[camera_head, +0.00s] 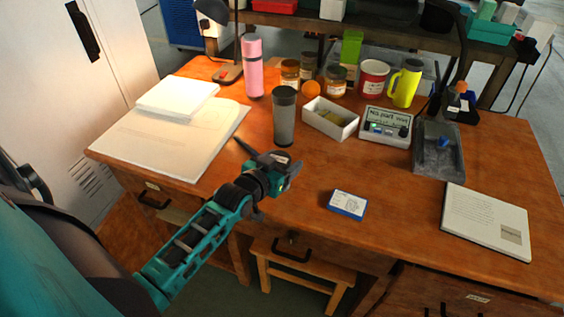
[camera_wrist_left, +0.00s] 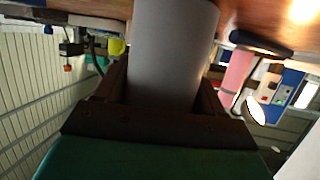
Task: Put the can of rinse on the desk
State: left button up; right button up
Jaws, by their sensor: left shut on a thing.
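A grey cylindrical can with a dark lid (camera_head: 284,118), which I take to be the can of rinse, is upright over the middle of the desk (camera_head: 225,172). My left gripper (camera_head: 266,156) reaches in from the front and is shut on the can low down. In the left wrist view the can's plain grey side (camera_wrist_left: 172,55) fills the space between the two dark fingers (camera_wrist_left: 165,95). The can's lower end is at or very near the desk top; I cannot tell whether it touches. My right gripper is not in view.
A pink bottle (camera_head: 252,68), several jars, a white open box (camera_head: 331,119) and a grey device (camera_head: 386,126) stand behind and right of the can. White sheets (camera_head: 160,140) lie left. A small blue-edged box (camera_head: 347,204) lies in front; the desk around it is clear.

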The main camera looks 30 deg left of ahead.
pick_arm(q)
jog(key=o, duration=1.2)
jog(key=shift+f, duration=0.1)
jog(key=shift+s, duration=0.1)
jog(key=p+v, duration=0.1)
jog(key=v, duration=1)
jog(key=s+d+f+m+g+h, duration=0.1)
jog(key=s+d+f, duration=0.1)
jog(key=d+f, duration=0.1)
jog(key=s+d+f+m+g, duration=0.1)
jog(key=s+d+f, duration=0.2)
jog(key=d, duration=0.2)
jog(key=s+d+f+m+g+h, duration=0.1)
jog(key=s+d+f, duration=0.1)
jog(key=d+f, duration=0.1)
jog(key=shift+s+d+g+h, duration=0.2)
jog(key=shift+d+g+h, duration=0.1)
jog(key=shift+d+g, duration=0.15)
